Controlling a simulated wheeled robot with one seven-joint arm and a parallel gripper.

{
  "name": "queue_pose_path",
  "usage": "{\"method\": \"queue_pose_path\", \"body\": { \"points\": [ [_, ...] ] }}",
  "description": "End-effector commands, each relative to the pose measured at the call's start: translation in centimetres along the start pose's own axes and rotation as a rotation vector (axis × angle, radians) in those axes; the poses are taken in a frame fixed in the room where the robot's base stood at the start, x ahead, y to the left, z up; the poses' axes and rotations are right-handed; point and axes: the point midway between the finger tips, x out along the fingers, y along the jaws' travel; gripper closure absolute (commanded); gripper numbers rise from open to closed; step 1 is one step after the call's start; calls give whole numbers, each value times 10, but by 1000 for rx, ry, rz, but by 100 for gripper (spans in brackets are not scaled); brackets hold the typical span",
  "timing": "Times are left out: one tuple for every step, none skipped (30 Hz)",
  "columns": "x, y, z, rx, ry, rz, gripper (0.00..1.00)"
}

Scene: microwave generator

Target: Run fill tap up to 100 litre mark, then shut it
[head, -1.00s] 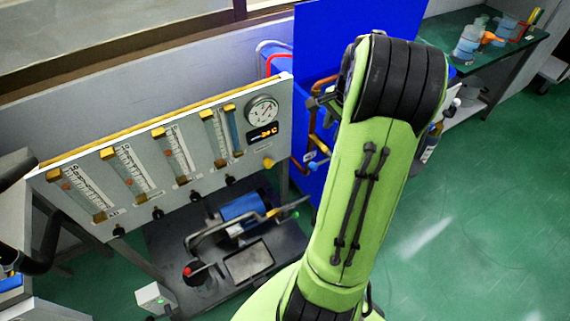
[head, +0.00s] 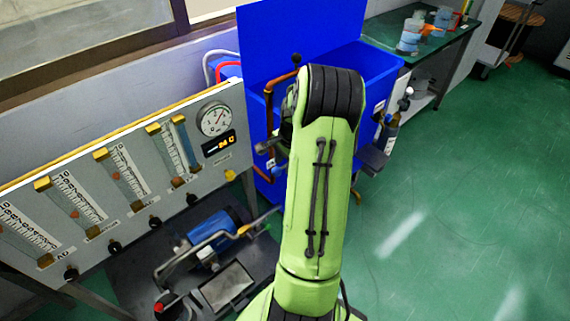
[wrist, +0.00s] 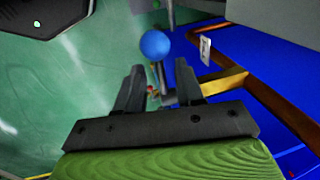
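A blue tank (head: 300,30) stands behind my arm, with a copper pipe (head: 269,110) on its front. A black knob (head: 297,58) tops the pipework, and a small blue fitting (head: 279,165) shows low beside it. In the wrist view, a blue ball knob (wrist: 155,43) is just beyond the fingertips of my gripper (wrist: 159,68), roughly in line with the gap. The gripper is open, with nothing visibly held. A copper pipe (wrist: 262,95) crosses blue surface at right there. My arm hides much of the tank front in the head view. I cannot make out a 100 litre mark.
A grey panel (head: 130,165) with several flow meters, a dial gauge (head: 215,119) and a display stands left of the tank. Below it is a dark shelf with a blue cylinder (head: 217,228). A bench (head: 445,42) with bottles is at back right. Green floor is open at right.

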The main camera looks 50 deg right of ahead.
Motion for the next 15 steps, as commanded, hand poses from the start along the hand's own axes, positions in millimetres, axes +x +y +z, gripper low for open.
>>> {"method": "queue_pose_path", "body": {
  "points": [
    [0,0,0,0,0,0,63],
    [-1,0,0,0,0,-1,63],
    [-1,0,0,0,0,0,63],
    [-1,0,0,0,0,0,63],
    [-1,0,0,0,0,0,63],
    [-1,0,0,0,0,0,69],
    [-1,0,0,0,0,0,74],
    [-1,0,0,0,0,0,78],
    [-1,0,0,0,0,0,84],
    [-1,0,0,0,0,0,89],
    [-1,0,0,0,0,0,94],
    [-1,0,0,0,0,0,100],
    [-1,0,0,0,0,0,100],
    [-1,0,0,-1,0,0,100],
    [-1,0,0,-1,0,0,100]
  ]
}}
